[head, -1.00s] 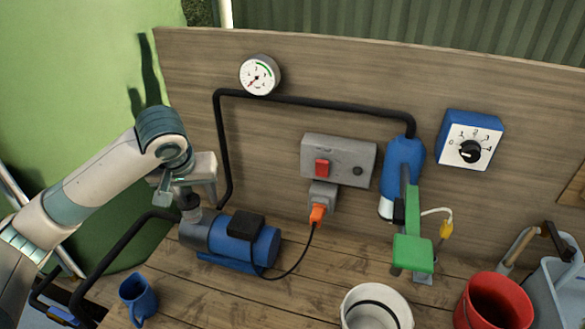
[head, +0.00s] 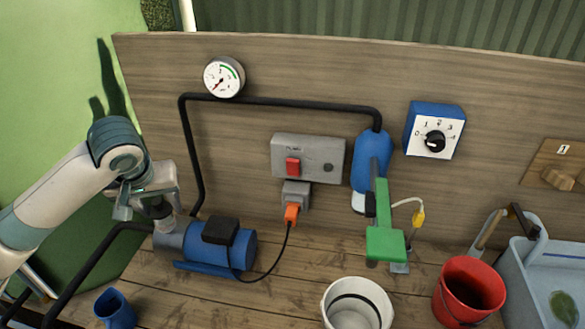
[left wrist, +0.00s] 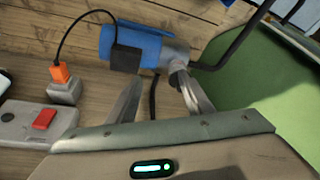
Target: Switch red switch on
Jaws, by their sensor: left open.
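The red switch (head: 292,166) sits on the left part of a grey box (head: 325,153) fixed to the wooden back panel. It also shows in the left wrist view (left wrist: 44,119), at the lower left. Whether it is on or off I cannot tell. An orange plug (head: 291,214) is in the socket below the box. My left gripper (head: 142,212) is left of the switch, near the inlet end of the blue pump (head: 220,242). Its two fingers (left wrist: 158,98) are apart with nothing held between them. My right gripper is not in view.
A pressure gauge (head: 224,77) and black pipe (head: 280,103) are above. Right of the switch are a blue cylinder (head: 370,160) with a green lever (head: 385,243) and a blue dial box (head: 434,131). White bucket (head: 357,305), red bucket (head: 468,292) and blue mug (head: 115,309) stand in front.

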